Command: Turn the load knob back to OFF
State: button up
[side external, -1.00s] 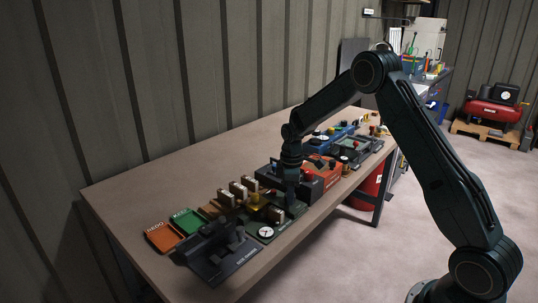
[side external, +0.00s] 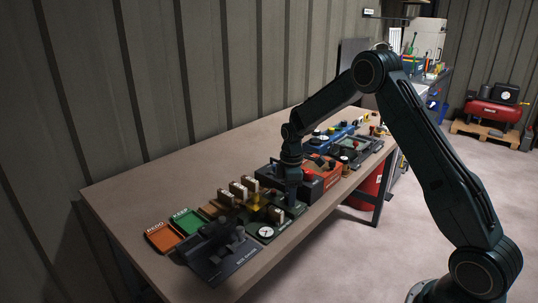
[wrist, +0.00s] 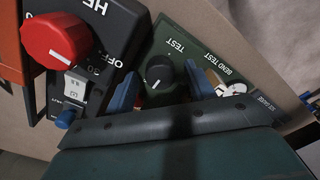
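In the wrist view a black round knob (wrist: 160,75) with a white pointer line stands on the green bend test panel (wrist: 190,28). A TEST label is printed beside it; no load label is readable. My gripper (wrist: 164,88) is open, with one blue finger on each side of the knob and visible gaps between. In the side view my gripper (side external: 291,202) points down at the green panel (side external: 285,224) and hides the knob. The knob's OFF mark is not visible.
A dark panel (wrist: 112,35) with a big red knob (wrist: 57,40) and its own OFF label lies left in the wrist view. A white dial gauge (side external: 266,232) stands nearby. Orange (side external: 160,238) and green (side external: 187,222) trays lie at the table's near end.

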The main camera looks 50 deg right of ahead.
notch_tip(320, 180, up, 14)
dwell(1.0)
jog(key=shift+f, duration=0.1)
